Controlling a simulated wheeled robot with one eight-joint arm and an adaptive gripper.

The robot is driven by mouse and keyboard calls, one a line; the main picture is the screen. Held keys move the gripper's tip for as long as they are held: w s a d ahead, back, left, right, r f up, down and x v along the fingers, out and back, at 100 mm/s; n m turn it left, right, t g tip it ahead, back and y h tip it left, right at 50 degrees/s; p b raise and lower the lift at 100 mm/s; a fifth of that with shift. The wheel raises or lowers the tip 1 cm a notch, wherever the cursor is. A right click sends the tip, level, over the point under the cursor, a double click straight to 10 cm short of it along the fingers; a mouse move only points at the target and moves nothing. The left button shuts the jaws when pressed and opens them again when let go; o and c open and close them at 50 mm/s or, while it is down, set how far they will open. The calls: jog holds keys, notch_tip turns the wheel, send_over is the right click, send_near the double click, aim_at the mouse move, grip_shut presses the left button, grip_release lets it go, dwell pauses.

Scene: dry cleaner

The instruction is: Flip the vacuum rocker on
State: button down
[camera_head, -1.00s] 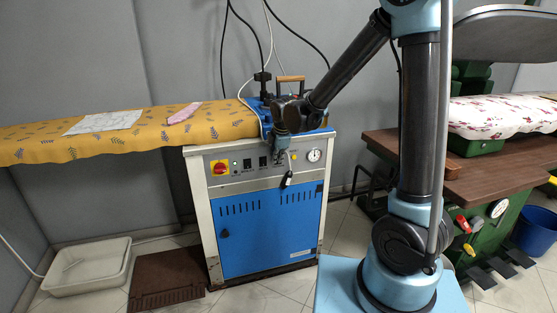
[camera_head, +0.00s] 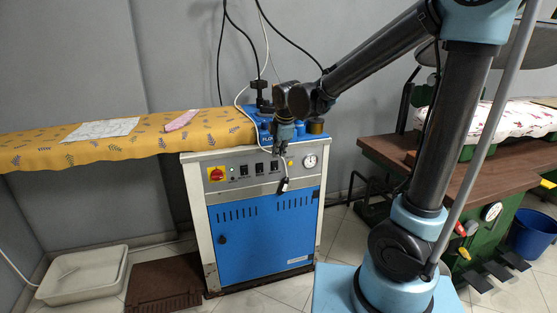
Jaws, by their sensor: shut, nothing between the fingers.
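The blue and white machine (camera_head: 262,230) stands against the wall, with a grey control panel along its upper front. Three small dark rockers sit in a row on the panel: left (camera_head: 244,170), middle (camera_head: 259,168) and right (camera_head: 274,166). Their labels are too small to read, so I cannot tell which is the vacuum rocker or how each is set.
A red and yellow rotary switch (camera_head: 216,174) and a round gauge (camera_head: 310,161) are on the panel. A yellow patterned ironing board (camera_head: 110,145) extends left. A white tray (camera_head: 84,275) and brown mat (camera_head: 165,286) lie on the floor. A brown-topped press table (camera_head: 460,170) stands right.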

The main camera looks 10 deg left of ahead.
jog(key=shift+s+d+r, duration=0.15)
jog(key=shift+s+r, duration=0.05)
jog(key=shift+r, duration=0.45)
jog(key=s+d+m+h, duration=0.15)
jog(key=d+m, duration=0.25)
jog(key=d, duration=0.4)
jog(key=s+d+m, duration=0.3)
jog(key=d+m, duration=0.1)
jog(key=d, duration=0.4)
jog(key=s+d+m, duration=0.2)
jog(key=d+m, duration=0.2)
jog(key=d, duration=0.4)
jog(key=s+d+f+m+g, duration=0.1)
jog(key=s+d+f+m, duration=0.7)
jog(key=s+d+m, duration=0.3)
jog(key=s+d, duration=0.1)
jog(key=s, duration=0.2)
jog(key=shift+d+f+m+g+h, duration=0.2)
jog(key=shift+f+m+g+h, duration=0.1)
jog(key=shift+f+h, duration=0.05)
